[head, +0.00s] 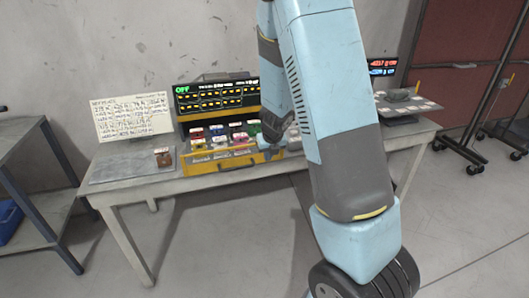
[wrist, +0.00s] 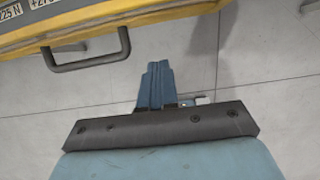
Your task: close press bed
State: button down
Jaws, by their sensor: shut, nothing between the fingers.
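The yellow press bed (head: 218,162) sticks out of the front of the dark machine (head: 217,95), with several colored blocks standing in it. In the wrist view its yellow front edge (wrist: 150,17) crosses the top, with a dark bar handle (wrist: 90,62) at the upper left. My gripper (wrist: 157,68) is shut and empty, pointing toward the bed's front, to the right of the handle and apart from it in the picture. In the head view my gripper (head: 268,153) is at the bed's right end, partly hidden by my arm. Whether it touches the bed is unclear there.
The machine's display reads OFF. A white board with writing (head: 133,117) and a small brown block (head: 163,157) on a grey plate (head: 125,167) are at the table's left. A second screen (head: 381,68) is at the right. Floor in front of the table is clear.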

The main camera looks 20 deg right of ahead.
jog(key=shift+f, duration=0.85)
send_over(263, 159)
jog(key=s, duration=0.2)
jog(key=shift+s+a, duration=0.1)
jog(key=shift+s, duration=0.05)
